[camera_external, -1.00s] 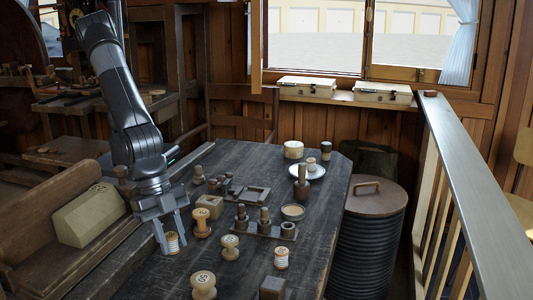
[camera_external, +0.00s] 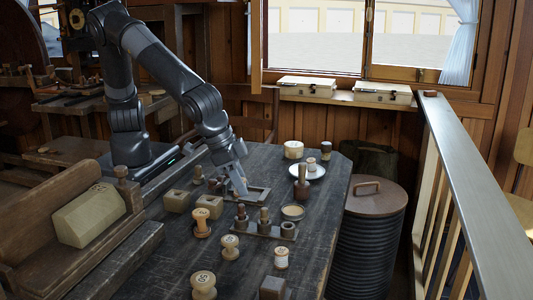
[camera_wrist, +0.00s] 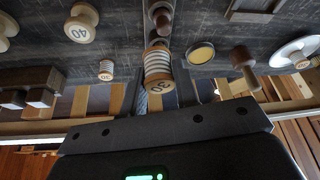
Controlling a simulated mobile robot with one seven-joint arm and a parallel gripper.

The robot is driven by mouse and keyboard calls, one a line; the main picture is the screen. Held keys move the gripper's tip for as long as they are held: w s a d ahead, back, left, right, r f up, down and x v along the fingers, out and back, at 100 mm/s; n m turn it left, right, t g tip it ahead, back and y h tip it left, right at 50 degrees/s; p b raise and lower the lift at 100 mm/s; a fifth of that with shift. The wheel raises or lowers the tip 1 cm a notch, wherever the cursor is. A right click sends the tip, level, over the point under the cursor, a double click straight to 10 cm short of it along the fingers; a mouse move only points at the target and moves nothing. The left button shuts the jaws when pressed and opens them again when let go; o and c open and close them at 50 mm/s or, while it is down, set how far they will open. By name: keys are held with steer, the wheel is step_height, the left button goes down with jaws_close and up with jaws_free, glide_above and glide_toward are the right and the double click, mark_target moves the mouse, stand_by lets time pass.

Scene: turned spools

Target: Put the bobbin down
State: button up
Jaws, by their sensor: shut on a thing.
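My gripper (camera_external: 238,186) is shut on a bobbin. In the wrist view the bobbin (camera_wrist: 158,66) shows pale thread wound in stripes and a wooden end with a dark number, between the fingers (camera_wrist: 172,97). In the external view the fingers largely hide it. My gripper is over the far middle of the dark table (camera_external: 315,228), near a flat wooden frame (camera_external: 262,196). Whether the bobbin touches anything below cannot be told.
Square wooden blocks (camera_external: 209,207) are to the left. A white plate (camera_external: 316,172) is at the back right.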

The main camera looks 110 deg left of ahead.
steer(key=w+a+r+n+g+y, duration=0.15)
steer(key=a+n, duration=0.45)
steer(key=a, duration=0.6)
steer(key=w+a+r+n+g+y, duration=0.15)
steer(key=a+n, duration=0.45)
steer(key=a, duration=0.6)
steer(key=shift+g, duration=0.3)
steer(key=w+a+f, duration=0.1)
steer(key=a+f, duration=0.1)
steer(key=a, duration=0.1)
steer(key=w+a+f, duration=0.2)
steer(key=a+f, duration=0.1)
steer(key=w+a+f, duration=0.1)
steer(key=a+f, duration=0.1)
steer(key=a, duration=0.2)
steer(key=shift+w+a+f, duration=0.1)
steer(key=shift+w+f, duration=0.05)
steer(key=shift+w, duration=0.05)
steer(key=shift+w+a+f, duration=0.15)
steer(key=shift+f, duration=1.95)
steer(key=shift+f, duration=0.1)
steer(key=shift+f, duration=0.1)
steer(key=o, duration=0.9)
steer(key=shift+o, duration=0.2)
